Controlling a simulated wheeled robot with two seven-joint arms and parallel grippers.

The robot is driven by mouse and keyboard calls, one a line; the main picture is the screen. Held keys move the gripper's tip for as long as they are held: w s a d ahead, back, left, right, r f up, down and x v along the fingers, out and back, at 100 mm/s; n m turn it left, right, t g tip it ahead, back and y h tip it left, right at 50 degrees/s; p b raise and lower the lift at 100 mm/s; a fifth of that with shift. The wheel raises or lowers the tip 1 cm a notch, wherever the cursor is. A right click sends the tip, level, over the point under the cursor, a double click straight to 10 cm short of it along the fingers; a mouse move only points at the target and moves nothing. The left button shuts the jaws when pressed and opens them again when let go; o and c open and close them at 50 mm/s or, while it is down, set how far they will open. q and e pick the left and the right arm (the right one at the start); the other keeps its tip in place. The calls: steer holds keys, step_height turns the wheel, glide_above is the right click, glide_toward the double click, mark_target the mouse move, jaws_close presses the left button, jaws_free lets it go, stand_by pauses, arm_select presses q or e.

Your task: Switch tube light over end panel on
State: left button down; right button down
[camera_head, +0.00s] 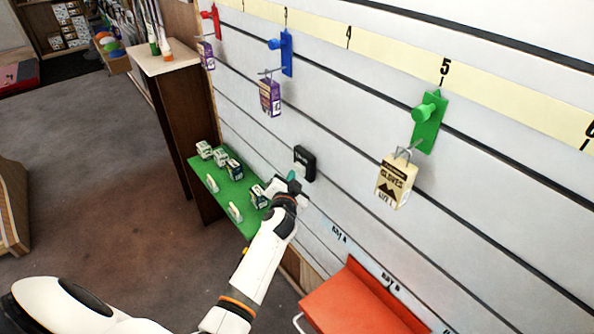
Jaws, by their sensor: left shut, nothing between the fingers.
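A small black box (305,162) with pale lettering, perhaps a switch, is fixed to the white slatted wall panel (345,120). My left gripper (294,182) is shut and empty, just below and left of the black box. I cannot tell whether its fingertips touch the box or the wall. A small teal spot shows at the fingertips; I cannot tell what it belongs to. No tube light can be made out. My right gripper is not in view.
A green shelf (222,196) with several small boxes is left of my left gripper. Hooks hold packets, including gloves (395,182).

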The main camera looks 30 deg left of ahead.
arm_select(q)
steer(key=s+a+p, duration=0.2)
steer(key=s, duration=0.3)
steer(key=shift+s+a, duration=0.2)
steer(key=shift+s, duration=0.1)
steer(key=shift+f, duration=0.15)
stand_by(0.4)
steer(key=s+d+f+g+h, duration=0.25)
steer(key=s+f, duration=0.25)
steer(key=f, duration=0.5)
steer(key=s+d+f+g+h, duration=0.15)
steer(key=s+d+f, duration=0.35)
steer(key=f, duration=0.5)
steer(key=s+d+f+g+h, duration=0.1)
steer(key=s+d+f+g, duration=0.15)
steer(key=s+f, duration=0.55)
steer(key=s+d+f+g, duration=0.1)
steer(key=s+f, duration=0.4)
steer(key=s, duration=0.5)
steer(key=s+d+f+g+h, duration=0.1)
steer(key=s+f+g, duration=0.2)
steer(key=s, duration=0.7)
steer(key=s+d+f+g, duration=0.2)
steer(key=s+f+g, duration=0.1)
steer(key=s+f, duration=0.5)
steer(key=shift+s, duration=1.1)
